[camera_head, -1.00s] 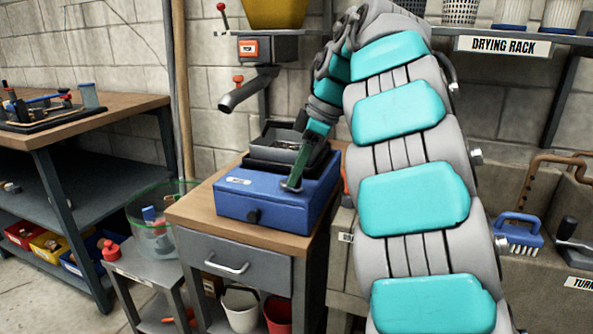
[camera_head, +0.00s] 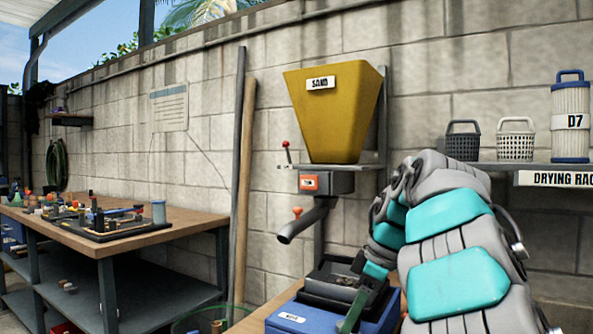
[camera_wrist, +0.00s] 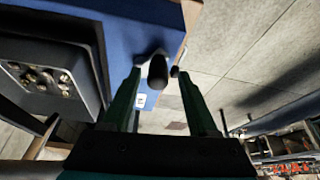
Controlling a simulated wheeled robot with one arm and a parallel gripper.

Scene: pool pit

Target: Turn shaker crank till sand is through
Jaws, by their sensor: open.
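The shaker is a blue box (camera_head: 290,317) with a black tray (camera_head: 335,283) on top, on the wooden bench top at the bottom of the head view. In the wrist view, small pale and brown bits (camera_wrist: 40,78) lie in the dark tray at left. A dark, rounded crank knob (camera_wrist: 158,70) sticks out from the blue face (camera_wrist: 135,28). My gripper (camera_wrist: 159,78) is open, its two green fingers either side of the knob in the picture; I cannot tell whether they touch it. In the head view one green finger (camera_head: 352,312) shows before the box; the knob is outside that view.
A yellow sand hopper (camera_head: 335,135) with a dark spout (camera_head: 305,222) hangs above the shaker. A drying rack shelf (camera_head: 540,168) with baskets and a filter is at right. A wooden workbench (camera_head: 85,240) with tools stands at left. Poles (camera_head: 240,190) lean on the wall.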

